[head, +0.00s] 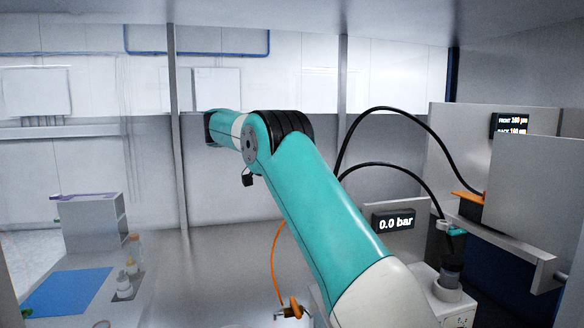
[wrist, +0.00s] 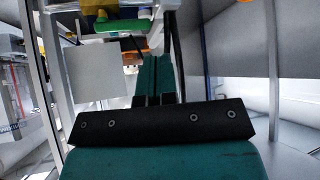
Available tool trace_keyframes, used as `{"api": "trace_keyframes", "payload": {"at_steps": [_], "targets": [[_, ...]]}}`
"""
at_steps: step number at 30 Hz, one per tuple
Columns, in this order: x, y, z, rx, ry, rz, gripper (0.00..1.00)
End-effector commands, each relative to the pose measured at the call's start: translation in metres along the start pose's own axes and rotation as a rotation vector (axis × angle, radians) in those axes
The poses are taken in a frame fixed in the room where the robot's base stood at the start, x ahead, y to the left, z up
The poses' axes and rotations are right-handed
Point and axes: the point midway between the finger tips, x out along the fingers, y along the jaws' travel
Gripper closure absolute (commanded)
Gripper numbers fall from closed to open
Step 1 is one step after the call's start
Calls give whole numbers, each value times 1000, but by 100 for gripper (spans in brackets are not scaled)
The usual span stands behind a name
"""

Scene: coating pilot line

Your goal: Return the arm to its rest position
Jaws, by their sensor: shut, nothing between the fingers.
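My arm (head: 320,215) is teal and white in the head view. It rises from the lower right to a black-banded joint, then bends left to a dark end near the picture's middle. The fingers cannot be made out in that view. In the wrist view my gripper (wrist: 154,64) points up the picture from a black bolted bar. Its two dark teal fingers lie side by side, shut, with nothing seen between them.
A pressure display (head: 394,221) reading 0.0 bar and grey panels (head: 540,190) stand on the right, with black hoses looping to them. At left are a grey box (head: 92,225), small bottles (head: 124,286) and a blue mat (head: 68,292). An orange hose (head: 275,262) hangs mid-bench.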

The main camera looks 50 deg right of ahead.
Motion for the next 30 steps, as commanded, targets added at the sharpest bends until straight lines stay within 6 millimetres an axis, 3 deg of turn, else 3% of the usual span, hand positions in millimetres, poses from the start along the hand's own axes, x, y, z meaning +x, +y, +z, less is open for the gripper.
{"api": "trace_keyframes", "payload": {"at_steps": [20,23,26,30], "targets": [[-4,-3,7,-44,-3,-28,100],[-14,-10,25,-171,-13,-102,100],[-32,-17,60,-378,-35,-222,100],[-61,-8,128,-714,-81,-418,100]]}}
